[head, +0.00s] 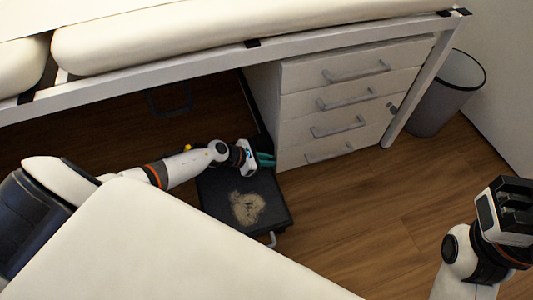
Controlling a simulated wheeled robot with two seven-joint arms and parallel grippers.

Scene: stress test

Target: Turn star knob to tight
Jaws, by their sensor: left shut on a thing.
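My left gripper (258,158) reaches under the bed-like frame, close to the lower left side of the white drawer unit. It is shut on a small teal piece (267,160), which shows at its tip. I cannot tell whether this piece is the star knob, or which way it is turned. A small dark round part (392,107) sits by the right edge of the drawer unit, too small to make out. My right gripper (512,208) is at the far right, dark and away from the furniture; its jaws cannot be read.
The white drawer unit (345,78) stands under the cushioned frame (200,80). A dark flat tray (222,190) with a beige patch lies on the wooden floor below my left gripper. A grey bin (432,112) stands by the wall. The floor at centre right is clear.

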